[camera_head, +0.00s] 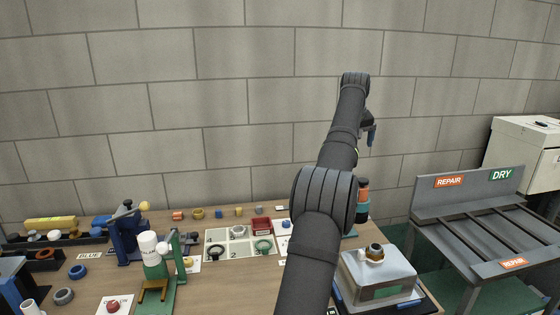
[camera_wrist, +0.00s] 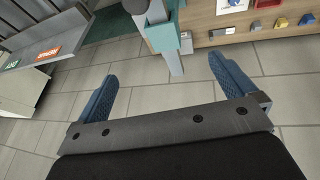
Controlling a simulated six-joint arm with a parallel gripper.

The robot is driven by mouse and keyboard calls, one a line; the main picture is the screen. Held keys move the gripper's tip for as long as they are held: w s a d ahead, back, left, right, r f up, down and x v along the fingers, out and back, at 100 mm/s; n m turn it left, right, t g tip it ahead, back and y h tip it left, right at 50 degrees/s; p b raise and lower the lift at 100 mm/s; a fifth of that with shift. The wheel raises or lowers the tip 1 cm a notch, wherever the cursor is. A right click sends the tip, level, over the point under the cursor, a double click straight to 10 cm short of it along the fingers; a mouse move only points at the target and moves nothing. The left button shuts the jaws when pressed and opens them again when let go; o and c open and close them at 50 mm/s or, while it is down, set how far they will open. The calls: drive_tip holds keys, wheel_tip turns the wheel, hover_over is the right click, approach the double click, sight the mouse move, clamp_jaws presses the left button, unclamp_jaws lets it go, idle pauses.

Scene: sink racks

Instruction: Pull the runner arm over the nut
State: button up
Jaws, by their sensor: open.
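A brass-coloured ring or nut (camera_head: 375,250) sits on top of a pale grey box (camera_head: 378,275) at the right of the bench, with a small white part beside it. I cannot pick out the runner arm with certainty. A green stand (camera_head: 168,262) with a white cylinder stands on the left half, and a blue press-like fixture (camera_head: 125,230) stands behind it. My gripper (camera_wrist: 165,88) is open and empty, its two blue fingers wide apart above the floor in the wrist view. In the head view my arm hides most of it and part of the bench.
A grey slatted rack (camera_head: 480,235) marked REPAIR and DRY stands right of the bench. A white cabinet (camera_head: 525,155) is behind it. A pale tray (camera_head: 238,240) with rings and several small coloured parts lie mid-bench. In the wrist view a teal-topped post (camera_wrist: 163,38) stands beyond the fingers.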

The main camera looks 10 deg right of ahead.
drive_tip(key=shift+w, duration=0.1)
drive_tip(key=c, duration=1)
drive_tip(key=w+a+f+t, duration=0.1)
drive_tip(key=w+a+f, duration=0.1)
drive_tip(key=w+a+f+t, duration=0.2)
drive_tip(key=w+f, duration=0.1)
drive_tip(key=w+a+f+t, duration=0.1)
drive_tip(key=w+a+f, duration=0.1)
drive_tip(key=w, duration=0.1)
drive_tip(key=shift+a+f+t, duration=0.25)
drive_tip(key=shift+a+t, duration=0.05)
drive_tip(key=shift+a, duration=0.1)
drive_tip(key=shift+c, duration=0.5)
drive_tip(key=s+a+f+m+t+h, duration=0.5)
drive_tip(key=s+a+f, duration=0.3)
drive_tip(key=f, duration=0.1)
drive_tip(key=s+a+f+m+h, duration=0.15)
drive_tip(key=s+m+h, duration=0.35)
drive_tip(key=s, duration=1.1)
drive_tip(key=shift+n+g+h, duration=0.3)
drive_tip(key=shift+n+g, duration=0.1)
drive_tip(key=shift+n, duration=0.3)
drive_tip(key=x, duration=1.7)
drive_tip(key=shift+w+f, duration=0.1)
drive_tip(key=shift+f, duration=0.1)
